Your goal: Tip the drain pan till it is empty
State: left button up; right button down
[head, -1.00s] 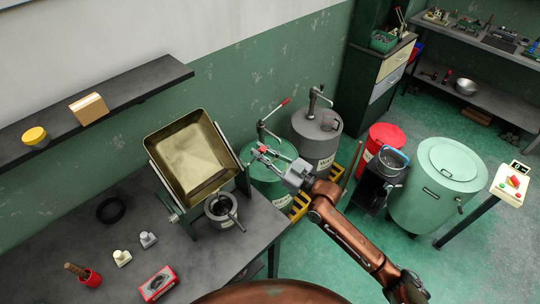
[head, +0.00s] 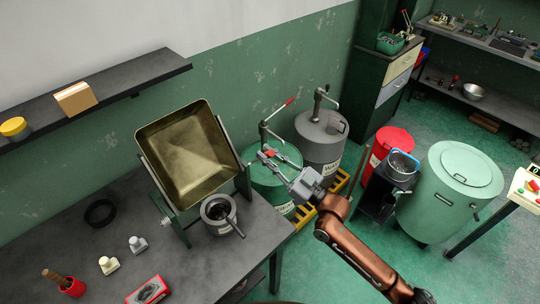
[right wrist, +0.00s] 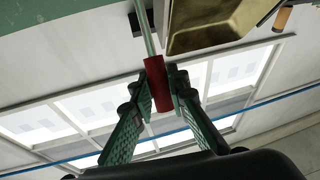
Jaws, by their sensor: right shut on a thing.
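The drain pan (head: 190,155) is a brass-coloured square pan, held steeply tilted in a frame on the dark bench. Its inside faces me and looks bare, with dull patches; I cannot tell whether any liquid is in it. My right gripper (head: 268,156) is right of the pan, shut on a red grip (head: 271,153). The right wrist view shows the red grip (right wrist: 157,83) between the fingers, on the end of a metal rod (right wrist: 146,28), with the pan's edge (right wrist: 215,38) close by. The rod's other end is hidden. My left gripper is out of view.
A grey pot (head: 219,213) with a handle and dark contents stands below the pan's right side. A green drum (head: 273,185) and a grey drum (head: 318,150) with pumps stand behind my right gripper.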

jog(key=c, duration=1.8)
grip_release()
jog(key=shift+c, duration=0.2)
jog(key=v, duration=1.2)
